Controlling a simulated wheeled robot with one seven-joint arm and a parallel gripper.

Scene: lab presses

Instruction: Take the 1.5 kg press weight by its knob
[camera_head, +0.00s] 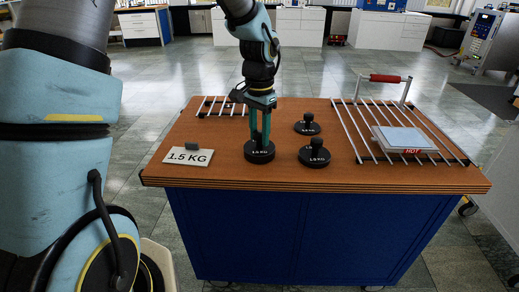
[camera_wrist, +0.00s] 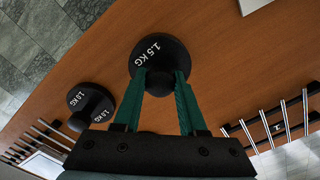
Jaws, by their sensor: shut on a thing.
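The 1.5 kg press weight (camera_head: 259,156) is a black disc with a knob, near the front middle of the wooden table. In the wrist view its white "1.5 KG" marking shows on the disc (camera_wrist: 150,48). My gripper (camera_head: 260,138) points straight down over it, its two green fingers shut on the knob. In the wrist view the fingers (camera_wrist: 160,82) lie on either side of the knob and hide part of it. The weight looks upright and at table level; I cannot tell whether it touches the top.
Two other black knobbed weights stand just right, one farther back (camera_head: 306,127) and one nearer (camera_head: 314,157). A "1.5 KG" card (camera_head: 188,157) lies left. A small rack (camera_head: 222,106) is behind; a larger rack (camera_head: 362,140) with a "HOT" sign (camera_head: 411,152) is at right.

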